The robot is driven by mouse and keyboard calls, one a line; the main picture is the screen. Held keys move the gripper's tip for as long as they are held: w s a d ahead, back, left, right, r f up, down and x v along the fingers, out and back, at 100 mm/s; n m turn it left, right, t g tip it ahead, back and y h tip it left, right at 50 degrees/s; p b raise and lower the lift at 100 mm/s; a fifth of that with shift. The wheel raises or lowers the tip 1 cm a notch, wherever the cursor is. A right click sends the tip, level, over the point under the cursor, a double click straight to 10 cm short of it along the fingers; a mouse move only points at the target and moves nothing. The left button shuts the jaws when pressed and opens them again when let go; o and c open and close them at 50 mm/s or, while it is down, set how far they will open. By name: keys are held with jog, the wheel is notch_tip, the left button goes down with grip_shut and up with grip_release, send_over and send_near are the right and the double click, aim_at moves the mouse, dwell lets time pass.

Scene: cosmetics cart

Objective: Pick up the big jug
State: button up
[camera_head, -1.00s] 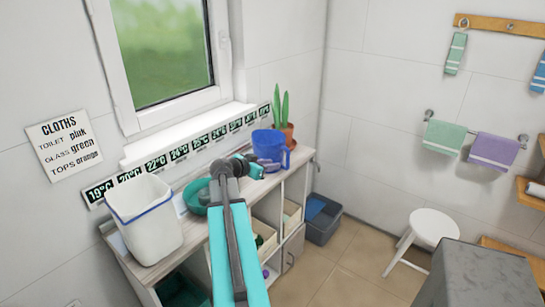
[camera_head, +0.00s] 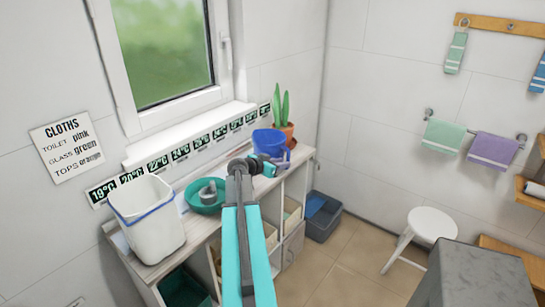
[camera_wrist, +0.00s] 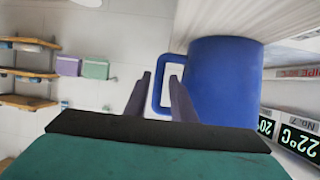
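The big blue jug (camera_head: 267,140) stands upright at the far end of the cart top, in front of a potted plant. It shows large in the wrist view (camera_wrist: 225,80), with its handle on the left side. My gripper (camera_head: 284,160) is close to the jug's handle side. In the wrist view my two fingers (camera_wrist: 162,92) are apart. The outer bar of the handle appears between them, and the right finger overlaps the handle opening. I cannot tell whether either finger touches the handle.
A white bin (camera_head: 148,225) and a green bowl (camera_head: 205,203) with a grey item stand nearer on the cart top. The potted plant (camera_head: 283,115) is behind the jug. Temperature cards (camera_head: 185,150) line the wall. A grey tub (camera_head: 322,218) and white stool (camera_head: 432,225) are right, on the floor.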

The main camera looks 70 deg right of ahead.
jog(key=shift+p+x, duration=1.5)
jog(key=shift+x, duration=0.8)
jog(key=shift+s+d+f, duration=0.1)
jog(key=shift+d+f, duration=0.05)
jog(key=shift+f, duration=0.25)
grip_shut()
jog(key=shift+r, duration=0.15)
